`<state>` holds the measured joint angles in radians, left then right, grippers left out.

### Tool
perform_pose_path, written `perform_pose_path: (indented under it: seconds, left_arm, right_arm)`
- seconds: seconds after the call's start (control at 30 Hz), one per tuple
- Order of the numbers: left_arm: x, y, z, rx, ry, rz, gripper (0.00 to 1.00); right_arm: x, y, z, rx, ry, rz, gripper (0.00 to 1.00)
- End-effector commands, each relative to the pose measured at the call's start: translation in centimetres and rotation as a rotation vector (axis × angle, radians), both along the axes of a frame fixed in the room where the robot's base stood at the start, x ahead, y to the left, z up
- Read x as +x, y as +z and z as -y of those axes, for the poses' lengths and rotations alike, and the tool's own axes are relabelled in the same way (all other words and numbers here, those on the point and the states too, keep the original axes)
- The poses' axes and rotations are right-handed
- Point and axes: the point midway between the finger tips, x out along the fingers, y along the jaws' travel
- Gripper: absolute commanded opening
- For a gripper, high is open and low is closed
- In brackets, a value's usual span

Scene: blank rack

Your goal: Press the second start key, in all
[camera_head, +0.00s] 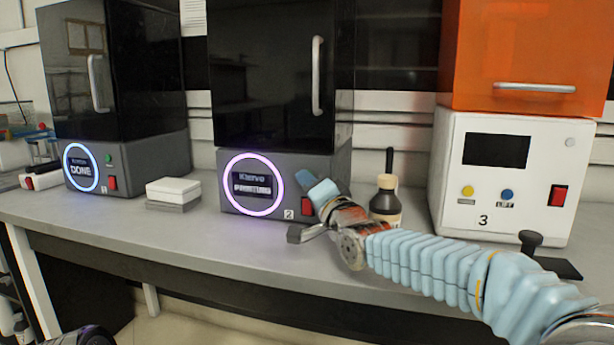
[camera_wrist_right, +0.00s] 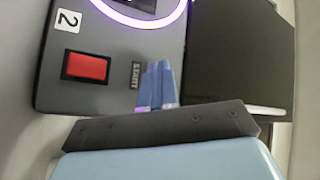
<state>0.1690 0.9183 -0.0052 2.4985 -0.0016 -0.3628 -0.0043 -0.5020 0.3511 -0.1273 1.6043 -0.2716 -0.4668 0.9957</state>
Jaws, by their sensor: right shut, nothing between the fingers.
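The second machine (camera_head: 232,197) is a grey-based unit with a black door, a "2" label and a lit purple ring around a display (camera_head: 253,184) that seems to read "PRINTING". Its red switch (camera_head: 307,207) shows beside my right gripper (camera_head: 318,188). In the right wrist view the red switch (camera_wrist_right: 87,67) and the "START" label (camera_wrist_right: 135,75) show on the panel. The closed blue fingers (camera_wrist_right: 157,82) of my right gripper are right beside that label, at the panel. The start key itself is hidden behind them; I cannot tell whether they touch it. My left gripper is out of view.
The first machine (camera_head: 127,172) shows "DONE" at the left. White and grey boxes (camera_head: 173,190) lie between the two machines. A brown bottle (camera_head: 385,203) stands just right of my right gripper. The orange-doored third machine (camera_head: 500,135) stands at the right.

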Motion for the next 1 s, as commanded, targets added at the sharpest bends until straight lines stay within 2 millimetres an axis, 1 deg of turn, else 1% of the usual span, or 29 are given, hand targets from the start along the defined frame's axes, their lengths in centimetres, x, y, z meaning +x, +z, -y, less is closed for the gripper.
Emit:
perform_pose_path:
  seconds: [0.27,0.6,0.9,1.0]
  left_arm:
    - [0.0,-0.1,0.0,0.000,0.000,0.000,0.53]
    - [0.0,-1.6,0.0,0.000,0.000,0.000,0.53]
    - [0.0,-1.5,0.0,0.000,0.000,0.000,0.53]
    - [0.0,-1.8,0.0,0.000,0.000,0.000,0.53]
  right_arm:
    - [0.0,0.0,0.1,0.001,-0.002,0.001,0.00]
    - [-1.4,-0.2,-0.3,0.001,-0.001,0.002,0.00]
    - [-1.5,0.0,-0.4,0.000,-0.001,0.000,0.00]
    - [-1.8,-0.1,-0.5,0.002,0.000,0.001,0.00]
